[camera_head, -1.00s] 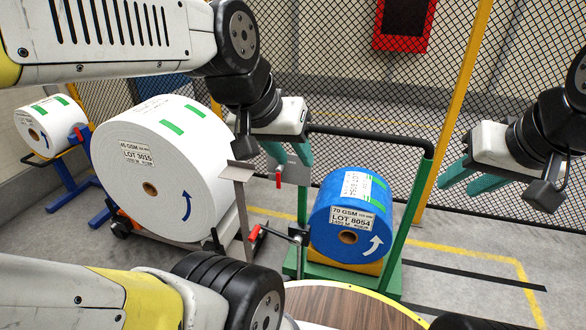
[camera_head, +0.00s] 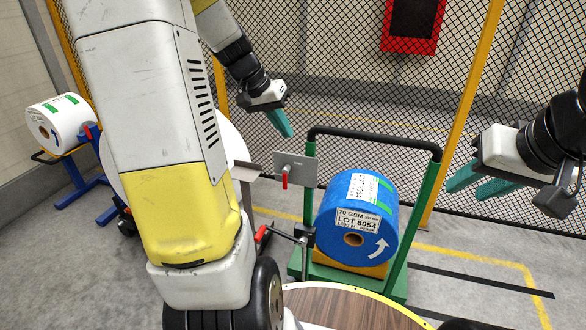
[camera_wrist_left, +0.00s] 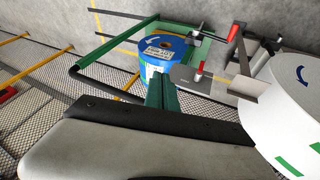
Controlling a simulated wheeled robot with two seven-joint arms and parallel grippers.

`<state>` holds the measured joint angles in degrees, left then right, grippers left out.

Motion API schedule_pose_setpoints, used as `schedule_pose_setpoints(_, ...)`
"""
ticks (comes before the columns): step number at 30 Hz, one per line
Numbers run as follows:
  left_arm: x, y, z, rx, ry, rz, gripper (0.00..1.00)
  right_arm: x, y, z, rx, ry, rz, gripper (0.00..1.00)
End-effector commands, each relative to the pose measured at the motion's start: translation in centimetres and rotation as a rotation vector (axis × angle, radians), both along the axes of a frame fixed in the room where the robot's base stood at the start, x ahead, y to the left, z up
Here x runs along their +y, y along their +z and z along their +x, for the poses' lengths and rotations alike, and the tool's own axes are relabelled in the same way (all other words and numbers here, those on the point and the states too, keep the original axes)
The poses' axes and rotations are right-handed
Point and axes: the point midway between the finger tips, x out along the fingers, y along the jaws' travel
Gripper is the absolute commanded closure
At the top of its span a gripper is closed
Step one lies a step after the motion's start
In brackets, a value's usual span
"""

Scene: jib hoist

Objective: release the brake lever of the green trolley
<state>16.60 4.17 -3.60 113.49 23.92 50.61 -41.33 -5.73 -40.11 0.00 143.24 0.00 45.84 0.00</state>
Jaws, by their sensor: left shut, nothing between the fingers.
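The green trolley (camera_head: 402,245) carries a blue roll (camera_head: 352,215). A small red-handled lever (camera_head: 285,178) hangs down on a grey plate (camera_head: 303,170) left of the trolley's frame. A second red-handled lever (camera_head: 262,235) sits lower, near the trolley's left post. I cannot tell which is the brake lever. Both red handles also show in the left wrist view, on the plate (camera_wrist_left: 200,68) and farther right (camera_wrist_left: 234,33). My left gripper (camera_head: 287,130) is shut and empty, above and behind the plate and apart from it. My right gripper (camera_head: 474,187) is open and empty, right of the blue roll.
A large white roll (camera_wrist_left: 290,115) stands left of the plate, mostly hidden by my left arm in the head view. A smaller white roll (camera_head: 60,120) stands on a blue stand (camera_head: 82,185). A round wooden top (camera_head: 345,305) is in front. A mesh fence (camera_head: 400,110) stands behind.

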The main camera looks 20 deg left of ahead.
Motion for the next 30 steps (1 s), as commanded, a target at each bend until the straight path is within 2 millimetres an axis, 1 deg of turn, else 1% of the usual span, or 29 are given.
schedule_pose_setpoints(1, 1.6, -1.6, 1.4, 0.01, 0.004, -0.016, 1.0, 0.0, 0.0, 0.0, 0.0, 0.0, 0.0, 0.64)
schedule_pose_setpoints(3, 3.6, -3.5, 3.0, 0.011, -0.002, -0.035, 1.0, 0.0, 0.0, 0.0, 0.0, 0.0, 0.0, 0.64)
schedule_pose_setpoints(5, 5.3, -5.3, 4.3, 0.008, -0.003, -0.051, 1.0, 0.0, 0.0, 0.0, 0.0, 0.0, 0.0, 0.64)
schedule_pose_setpoints(8, 8.3, -8.5, 6.1, -0.002, -0.006, -0.076, 1.0, 0.0, 0.0, 0.0, 0.0, 0.0, 0.0, 0.64)
schedule_pose_setpoints(9, 9.5, -9.9, 6.7, -0.006, -0.008, -0.086, 1.0, 0.0, 0.0, 0.0, 0.0, 0.0, 0.0, 0.64)
schedule_pose_setpoints(12, 12.3, -13.2, 7.7, -0.022, -0.009, -0.106, 1.0, 0.0, 0.0, 0.0, 0.0, 0.0, 0.0, 0.64)
schedule_pose_setpoints(15, 14.5, -16.0, 8.4, -0.039, -0.01, -0.119, 1.0, 0.0, 0.0, 0.0, 0.0, 0.0, 0.0, 0.64)
schedule_pose_setpoints(18, 16.0, -18.0, 8.7, -0.052, -0.013, -0.127, 1.0, 0.0, 0.0, 0.0, 0.0, 0.0, 0.0, 0.64)
schedule_pose_setpoints(22, 17.1, -19.4, 8.8, -0.063, -0.013, -0.133, 1.0, 0.0, 0.0, 0.0, 0.0, 0.0, 0.0, 0.64)
schedule_pose_setpoints(30, 17.3, -19.7, 8.9, -0.066, -0.015, -0.132, 1.0, 0.0, 0.0, 0.0, 0.0, 0.0, 0.0, 0.64)
